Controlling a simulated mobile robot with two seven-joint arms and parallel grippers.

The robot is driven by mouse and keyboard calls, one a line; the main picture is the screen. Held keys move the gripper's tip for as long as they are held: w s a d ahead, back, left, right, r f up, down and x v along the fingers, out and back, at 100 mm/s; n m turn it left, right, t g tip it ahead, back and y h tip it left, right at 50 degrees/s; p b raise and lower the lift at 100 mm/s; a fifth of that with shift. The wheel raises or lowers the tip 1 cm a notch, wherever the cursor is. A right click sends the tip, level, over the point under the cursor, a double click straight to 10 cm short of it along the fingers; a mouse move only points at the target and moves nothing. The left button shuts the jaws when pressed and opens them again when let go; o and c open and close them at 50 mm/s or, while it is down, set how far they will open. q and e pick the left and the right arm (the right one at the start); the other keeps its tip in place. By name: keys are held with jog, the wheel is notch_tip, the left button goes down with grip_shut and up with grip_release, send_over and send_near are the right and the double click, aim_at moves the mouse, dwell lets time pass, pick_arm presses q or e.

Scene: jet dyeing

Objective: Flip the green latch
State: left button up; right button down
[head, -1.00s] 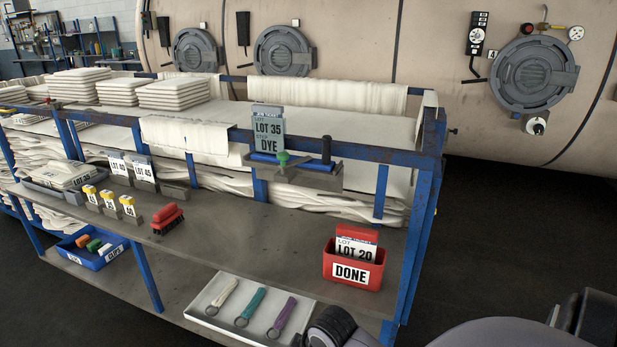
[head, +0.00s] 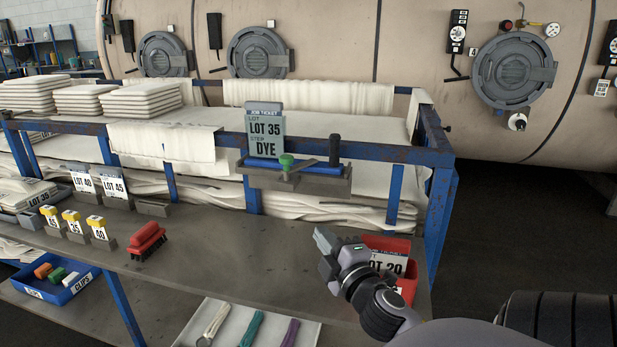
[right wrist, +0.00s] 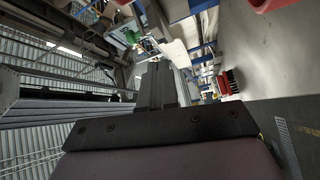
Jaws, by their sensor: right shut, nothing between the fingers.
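The green latch (head: 286,161) is a small green knob on a grey lever, on the grey holder (head: 300,180) at the front of the blue frame. The holder carries the LOT 35 DYE ticket (head: 265,138) and a blue bar. My right gripper (head: 322,238) is shut and empty, below and to the right of the latch, clear of it. In the right wrist view the shut fingers (right wrist: 158,84) point forward, and a small green spot that may be the latch (right wrist: 131,37) shows up and left. My left gripper is out of view.
A red DONE box (head: 403,245) with a LOT 20 ticket is partly hidden behind my right arm. A red brush (head: 148,238) and several yellow-topped tags stand on the grey shelf (head: 235,250) to the left. The shelf below the latch is clear.

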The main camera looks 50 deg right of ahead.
notch_tip(320, 180, up, 7)
jog(key=w+d+n+t+y, duration=0.2)
jog(key=n+t+y, duration=0.15)
jog(key=n, duration=0.45)
jog(key=n+g+y, duration=0.3)
jog(key=n+g, duration=0.3)
jog(key=n, duration=1.1)
send_near(306, 167)
pick_arm(q)
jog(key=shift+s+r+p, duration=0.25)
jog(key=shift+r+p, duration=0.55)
jog(key=shift+p, duration=0.3)
pick_arm(e)
jog(key=x, duration=0.6)
jog(key=shift+w, duration=0.25)
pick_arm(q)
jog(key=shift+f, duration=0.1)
